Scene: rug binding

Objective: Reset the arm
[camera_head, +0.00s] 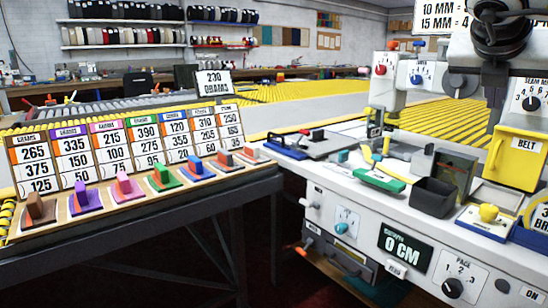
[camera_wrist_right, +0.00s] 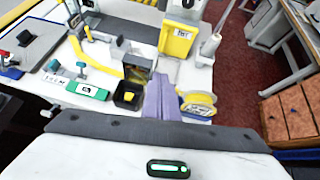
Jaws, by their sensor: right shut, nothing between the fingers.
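My right gripper (camera_head: 495,105) comes down at the upper right of the head view, in front of the white machine. In the right wrist view its two purple-grey fingers (camera_wrist_right: 161,97) are closed together with nothing between them. The fingers are apart from the bench, as far as I can tell, over the area beside the dark bin (camera_wrist_right: 127,97) and the yellow roll (camera_wrist_right: 198,103). My left gripper is not in view.
The white machine bench (camera_head: 340,195) carries a dark open bin (camera_head: 433,198), a green block (camera_head: 378,180) and a yellow belt box (camera_head: 515,158). Coloured levers stand before number cards (camera_head: 75,163) on the left table. Red floor (camera_wrist_right: 240,70) is open at the right.

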